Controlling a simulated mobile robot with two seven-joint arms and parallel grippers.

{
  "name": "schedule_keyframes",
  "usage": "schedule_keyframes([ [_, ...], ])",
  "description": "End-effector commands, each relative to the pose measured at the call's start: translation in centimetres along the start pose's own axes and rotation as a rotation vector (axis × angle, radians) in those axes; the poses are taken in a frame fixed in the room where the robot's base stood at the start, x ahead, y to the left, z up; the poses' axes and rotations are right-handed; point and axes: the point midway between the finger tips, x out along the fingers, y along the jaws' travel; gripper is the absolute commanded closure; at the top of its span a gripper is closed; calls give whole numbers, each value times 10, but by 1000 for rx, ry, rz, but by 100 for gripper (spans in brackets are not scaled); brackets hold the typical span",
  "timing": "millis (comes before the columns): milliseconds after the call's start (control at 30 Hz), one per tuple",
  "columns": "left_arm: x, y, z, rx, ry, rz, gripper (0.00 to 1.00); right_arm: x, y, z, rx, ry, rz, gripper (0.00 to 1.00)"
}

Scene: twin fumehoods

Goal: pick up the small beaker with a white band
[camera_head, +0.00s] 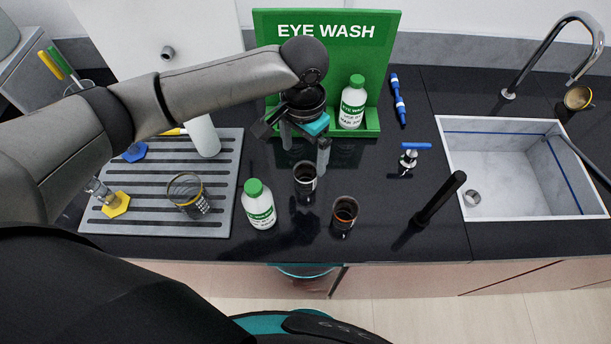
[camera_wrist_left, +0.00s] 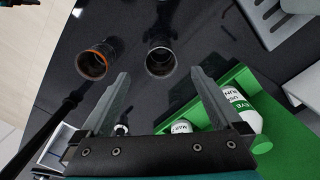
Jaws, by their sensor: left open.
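The small beaker with a white band (camera_head: 305,178) stands upright on the black counter, in front of the eye wash stand. It also shows in the left wrist view (camera_wrist_left: 160,61), beyond my fingertips and roughly between them in the picture. A similar small beaker with an orange band (camera_head: 344,212) stands to its right and nearer me; it is at left in the wrist view (camera_wrist_left: 97,58). My left gripper (camera_head: 305,149) is open and empty, with its fingers pointing down just behind the white-banded beaker. My right gripper is not in view.
A white bottle with a green cap (camera_head: 259,206) stands close left of the beakers. The green eye wash stand (camera_head: 267,72) is behind, holding another bottle (camera_head: 352,104). A grey rack (camera_head: 218,218) with glassware lies left. A black rod (camera_head: 437,199) and the sink (camera_head: 465,121) are right.

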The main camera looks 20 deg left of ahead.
Motion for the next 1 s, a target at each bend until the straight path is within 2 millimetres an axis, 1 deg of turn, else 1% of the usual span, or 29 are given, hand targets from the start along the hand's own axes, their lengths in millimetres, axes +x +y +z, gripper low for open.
schedule_keyframes([
  [33,14,0,1,-1,-3,0,1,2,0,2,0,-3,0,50],
  [100,28,0,0,-1,-3,1,1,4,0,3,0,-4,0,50],
  [233,49,0,0,1,0,0,1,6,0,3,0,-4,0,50],
  [300,56,0,-1,1,0,1,1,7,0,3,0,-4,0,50],
  [467,64,0,-1,2,2,0,1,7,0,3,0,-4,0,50],
  [567,75,0,-3,0,1,0,1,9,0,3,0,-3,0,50],
  [800,107,-1,-6,1,1,-1,1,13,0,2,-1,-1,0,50],
  [900,112,-1,-6,2,3,-1,1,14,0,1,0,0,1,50],
  [1000,112,-1,-6,2,3,-1,1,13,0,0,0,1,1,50],
])
